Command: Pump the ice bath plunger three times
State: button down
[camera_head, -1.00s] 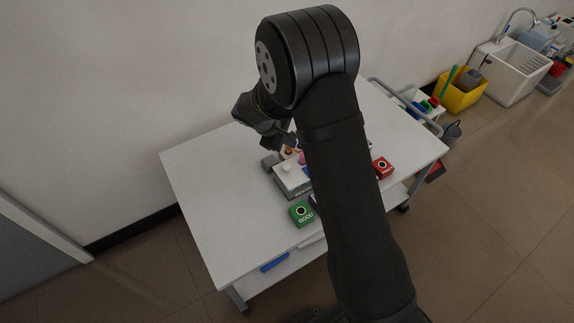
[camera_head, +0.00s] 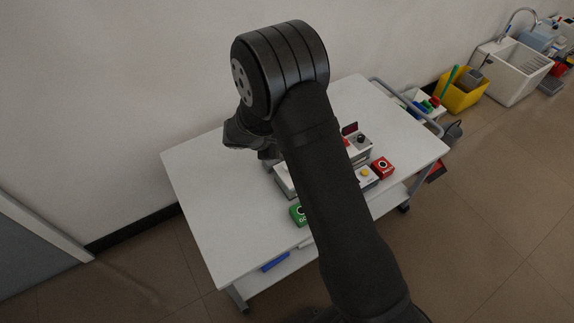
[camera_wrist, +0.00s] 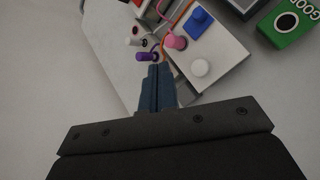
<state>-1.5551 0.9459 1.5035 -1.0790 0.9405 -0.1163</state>
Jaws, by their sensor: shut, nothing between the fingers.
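My gripper (camera_wrist: 158,72) is shut and empty, its fingertips close to a purple knob (camera_wrist: 147,57) in the wrist view. I cannot tell whether they touch it. A pink knob (camera_wrist: 176,42), a blue piece (camera_wrist: 199,19) and a white round knob (camera_wrist: 200,67) are on a white box (camera_wrist: 222,50) to the right. A white knob (camera_wrist: 133,41) is just beyond the purple one. No readable label shows which one is the ice bath plunger. In the head view my arm hides most of this box and my fingertips.
The white table (camera_head: 220,190) is bare on its left side. A green GOOD button box (camera_wrist: 290,22) is at the upper right of the wrist view. A red button box (camera_head: 383,167) and a box with a yellow button (camera_head: 366,172) stand on the table's right side.

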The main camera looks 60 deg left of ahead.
jog(key=shift+f, duration=3.85)
jog(key=shift+f, duration=0.4)
jog(key=shift+f, duration=1.15)
jog(key=shift+r, duration=1.6)
jog(key=shift+r, duration=2.5)
